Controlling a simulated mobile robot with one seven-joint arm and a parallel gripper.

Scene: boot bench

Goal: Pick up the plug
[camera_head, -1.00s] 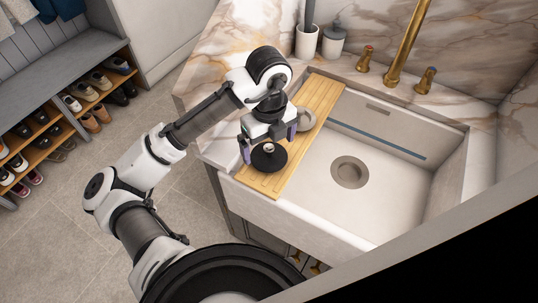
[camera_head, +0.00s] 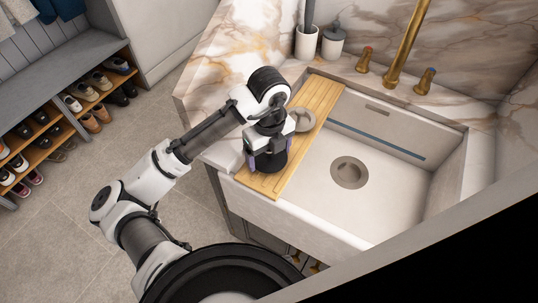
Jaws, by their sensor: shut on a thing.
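The plug (camera_head: 268,163) is a dark round disc on the wooden board (camera_head: 280,184) that lies across the left side of the sink. My gripper (camera_head: 269,158) points down over it, its purple-tipped fingers on either side. It is shut on the plug. The gripper body hides the plug's top and most of its outline. I cannot tell whether the plug still touches the board.
A small pale round dish (camera_head: 303,120) sits on the board just behind my gripper. The white sink basin (camera_head: 385,190) with its drain (camera_head: 349,172) is open to the right. A brass tap (camera_head: 405,45), a white cup (camera_head: 307,43) and a lidded jar (camera_head: 333,42) stand behind.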

